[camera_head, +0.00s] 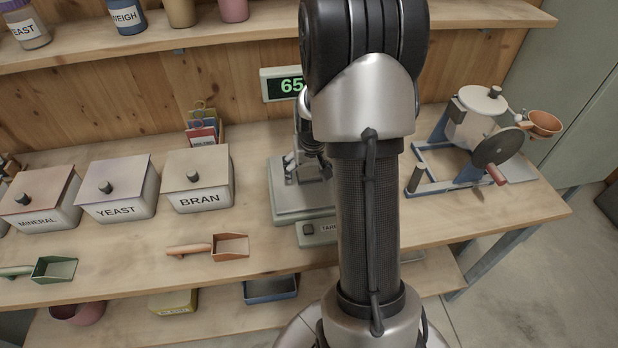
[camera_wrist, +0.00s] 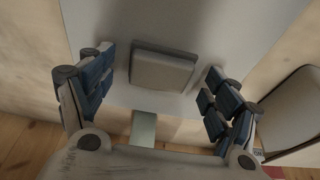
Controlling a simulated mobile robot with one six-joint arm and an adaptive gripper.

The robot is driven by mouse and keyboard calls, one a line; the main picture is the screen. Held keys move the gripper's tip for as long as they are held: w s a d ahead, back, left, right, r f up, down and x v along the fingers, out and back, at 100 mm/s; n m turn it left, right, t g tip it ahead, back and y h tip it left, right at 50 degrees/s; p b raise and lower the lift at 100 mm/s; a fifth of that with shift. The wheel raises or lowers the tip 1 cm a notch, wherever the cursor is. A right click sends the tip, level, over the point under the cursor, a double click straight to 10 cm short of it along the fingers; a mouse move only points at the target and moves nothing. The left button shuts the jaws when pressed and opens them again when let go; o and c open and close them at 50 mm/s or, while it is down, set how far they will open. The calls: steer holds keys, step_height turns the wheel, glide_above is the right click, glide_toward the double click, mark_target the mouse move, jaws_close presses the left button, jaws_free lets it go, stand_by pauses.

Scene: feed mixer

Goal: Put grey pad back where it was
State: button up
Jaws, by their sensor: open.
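A grey square pad (camera_wrist: 163,70) lies on the pale grey plate of the weighing scale (camera_wrist: 105,20) in the wrist view. My gripper (camera_wrist: 160,62) is open, with its blue-padded fingers on either side of the pad and a gap visible at each side. In the head view the scale (camera_head: 288,206) stands on the bench, partly hidden behind my arm. My gripper (camera_head: 308,160) is low over the scale there, mostly hidden, and I cannot make out the pad clearly.
The BRAN bin (camera_head: 198,182), YEAST bin (camera_head: 117,190) and MINERAL bin (camera_head: 40,200) stand left of the scale. An orange scoop (camera_head: 228,247) lies in front. A hand-cranked mill (camera_head: 478,120) stands at right. A green display (camera_head: 284,85) reading 65 is behind.

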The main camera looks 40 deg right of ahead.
mark_target(309, 173)
steer(key=shift+c, duration=0.6)
steer(key=c, duration=1)
steer(key=shift+r, duration=0.1)
step_height(309, 173, up, 20)
steer(key=p, duration=0.6)
steer(key=a+f+n, duration=0.2)
steer(key=a+f, duration=0.2)
steer(key=a, duration=0.5)
steer(key=a+f+n+y, duration=0.1)
steer(key=a+f, duration=0.3)
steer(key=a, duration=0.5)
steer(key=a+f+n, duration=0.3)
steer(key=a+f, duration=0.1)
steer(key=a, duration=0.5)
steer(key=shift+s+f+y, duration=0.25)
steer(key=shift+s+y, duration=0.05)
